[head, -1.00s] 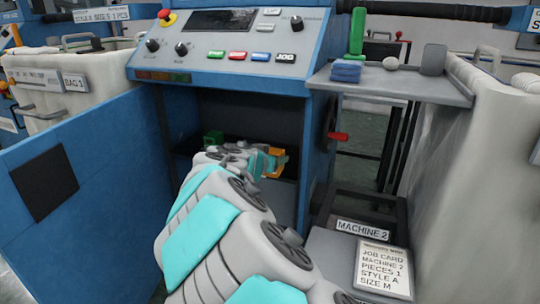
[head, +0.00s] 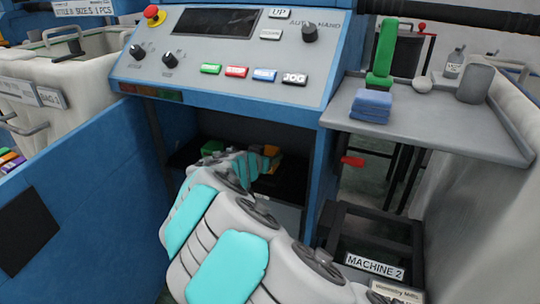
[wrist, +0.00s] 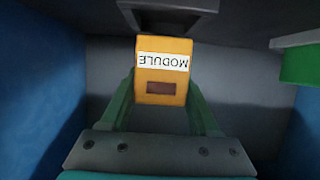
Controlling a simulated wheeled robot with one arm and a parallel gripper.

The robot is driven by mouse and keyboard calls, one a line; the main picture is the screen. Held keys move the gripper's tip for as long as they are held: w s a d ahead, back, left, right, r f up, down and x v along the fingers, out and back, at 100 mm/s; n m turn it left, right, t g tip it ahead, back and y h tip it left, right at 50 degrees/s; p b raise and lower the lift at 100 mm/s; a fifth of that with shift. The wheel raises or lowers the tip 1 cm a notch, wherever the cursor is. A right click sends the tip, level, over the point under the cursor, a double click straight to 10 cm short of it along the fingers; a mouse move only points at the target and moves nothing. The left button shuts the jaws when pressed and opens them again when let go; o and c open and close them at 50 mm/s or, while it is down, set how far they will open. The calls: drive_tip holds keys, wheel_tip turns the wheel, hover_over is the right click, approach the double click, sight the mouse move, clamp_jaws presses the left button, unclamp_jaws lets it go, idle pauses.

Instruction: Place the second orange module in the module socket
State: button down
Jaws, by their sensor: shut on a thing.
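An orange module (wrist: 163,62) with a white MODULE label, upside down in the wrist view, sits between the green fingers of my gripper (wrist: 163,90). My gripper is shut on it. In the head view my gripper (head: 258,164) is inside the dark open compartment (head: 245,128) under the control panel, and my arm hides much of it. Orange also shows by the fingers there. A grey bracket-like fitting (wrist: 168,10) lies just beyond the module in the wrist view. I cannot tell whether it is the module socket, or whether the module touches it.
A green block (wrist: 300,65) is at the right in the wrist view; a green block (head: 212,147) also shows left of my gripper in the head view. Blue walls flank the compartment. The open blue door (head: 90,200) stands left, a red lever (head: 352,161) right, below a grey shelf (head: 430,135).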

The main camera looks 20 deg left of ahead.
drive_tip(key=shift+f, duration=1.4)
drive_tip(key=shift+f, duration=0.15)
drive_tip(key=shift+c, duration=0.6)
unclamp_jaws()
drive_tip(key=shift+r, duration=0.25)
drive_tip(key=shift+s, duration=0.35)
drive_tip(key=d+b+v, duration=0.1)
drive_tip(key=v, duration=1)
drive_tip(key=shift+a+r+b, duration=0.15)
drive_tip(key=shift+a+b, duration=0.25)
drive_tip(key=shift+a, duration=0.05)
drive_tip(key=shift+s, duration=0.1)
